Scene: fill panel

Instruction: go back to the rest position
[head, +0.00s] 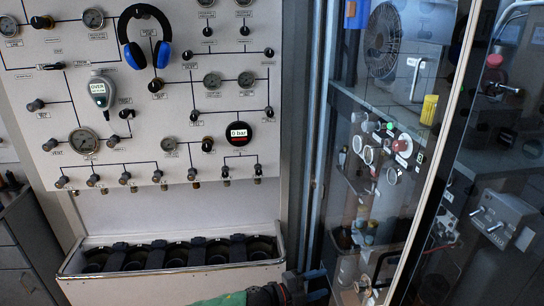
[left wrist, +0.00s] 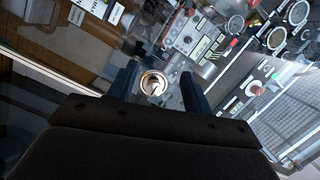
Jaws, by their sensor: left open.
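My left gripper (head: 316,284) is low in the head view, right of the black-lined trough and in front of the glass door's lower part. Its two dark fingers point right and are apart. In the left wrist view the open fingers (left wrist: 154,88) show with a gap between them. A round metal fitting (left wrist: 153,84) shows in that gap, but I cannot tell how far off it is. Nothing is seen held. My right gripper is not in either view.
A white fill panel (head: 150,110) with gauges, valves and blue headphones (head: 147,38) stands at the left. Below it is a trough (head: 75,270) with several dark round slots. At the right, a glass-fronted cabinet (head: 440,140) holds a fan unit (head: 385,40) and other gear.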

